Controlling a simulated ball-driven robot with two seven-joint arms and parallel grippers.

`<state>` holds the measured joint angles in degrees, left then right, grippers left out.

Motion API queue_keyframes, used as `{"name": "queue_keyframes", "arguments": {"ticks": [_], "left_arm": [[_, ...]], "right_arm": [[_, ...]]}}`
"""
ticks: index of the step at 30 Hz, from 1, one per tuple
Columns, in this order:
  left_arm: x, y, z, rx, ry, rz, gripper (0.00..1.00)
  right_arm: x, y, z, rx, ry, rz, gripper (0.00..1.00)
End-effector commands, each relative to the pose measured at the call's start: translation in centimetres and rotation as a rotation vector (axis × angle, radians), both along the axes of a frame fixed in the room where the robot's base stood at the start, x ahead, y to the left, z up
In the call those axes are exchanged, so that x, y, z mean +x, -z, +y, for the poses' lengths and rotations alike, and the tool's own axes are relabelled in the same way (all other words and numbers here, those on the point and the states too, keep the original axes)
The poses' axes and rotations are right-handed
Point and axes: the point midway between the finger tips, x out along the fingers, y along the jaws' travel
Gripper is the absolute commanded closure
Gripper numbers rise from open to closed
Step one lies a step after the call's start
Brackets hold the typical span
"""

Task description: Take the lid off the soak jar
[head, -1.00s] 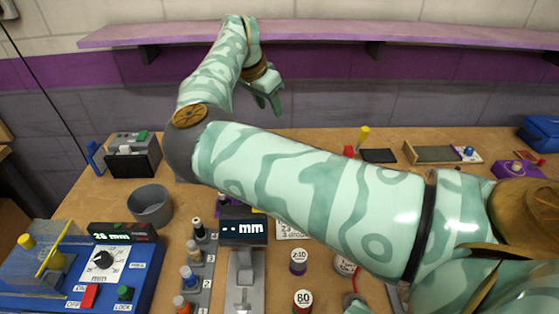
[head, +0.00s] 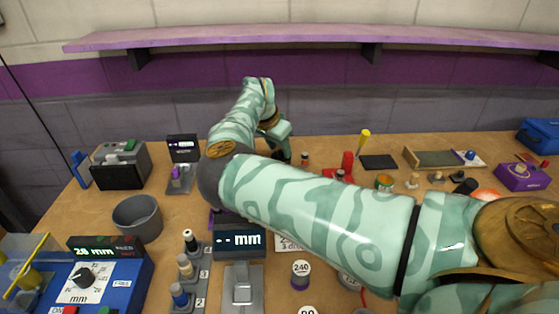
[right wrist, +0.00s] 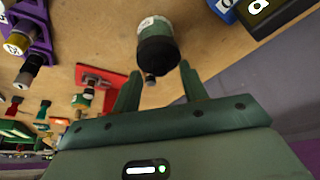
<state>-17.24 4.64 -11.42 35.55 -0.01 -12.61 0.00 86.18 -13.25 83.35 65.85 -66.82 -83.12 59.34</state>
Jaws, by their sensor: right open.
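A jar with a pale, labelled body (right wrist: 152,24) and a black lid (right wrist: 158,52) shows at the top of the right wrist view. It looks like the soak jar, but I cannot read its label. My right gripper (right wrist: 159,80) is open and empty. Its two fingers point towards the jar, with the lid just beyond the gap between them and no clear contact. In the head view my right gripper (head: 283,146) is low over the back of the bench. I cannot make out the jar there; my arm hides part of the bench. My left gripper is out of view.
A grey cup (head: 138,219) and a blue control box (head: 125,280) stand at the left. A red stand (head: 346,165), a green-and-orange tin (head: 384,182) and a yellow-handled tool (head: 364,141) are right of the gripper. A shelf (head: 220,37) runs along the wall.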

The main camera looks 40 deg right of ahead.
Motion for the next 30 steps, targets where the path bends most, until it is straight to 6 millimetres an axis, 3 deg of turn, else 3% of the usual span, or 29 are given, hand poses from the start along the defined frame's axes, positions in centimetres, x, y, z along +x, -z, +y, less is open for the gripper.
{"name": "queue_keyframes", "arguments": {"ticks": [2, 8, 13, 23, 30], "left_arm": [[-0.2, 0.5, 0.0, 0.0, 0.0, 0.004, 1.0], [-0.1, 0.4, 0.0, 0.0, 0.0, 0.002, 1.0], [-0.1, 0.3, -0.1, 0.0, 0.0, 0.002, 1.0], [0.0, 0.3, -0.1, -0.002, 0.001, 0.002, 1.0], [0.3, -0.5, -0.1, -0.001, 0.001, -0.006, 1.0]], "right_arm": [[0.0, 1.2, -0.4, 0.0, 0.001, 0.002, 0.57], [0.0, 1.1, -0.5, 0.0, 0.0, -0.001, 0.57], [0.0, 1.1, -0.5, 0.0, 0.0, -0.001, 0.99], [0.0, 1.0, -0.5, 0.0, 0.0, -0.001, 1.0], [0.0, -1.3, -0.5, -0.001, 0.0, -0.005, 1.0]]}}
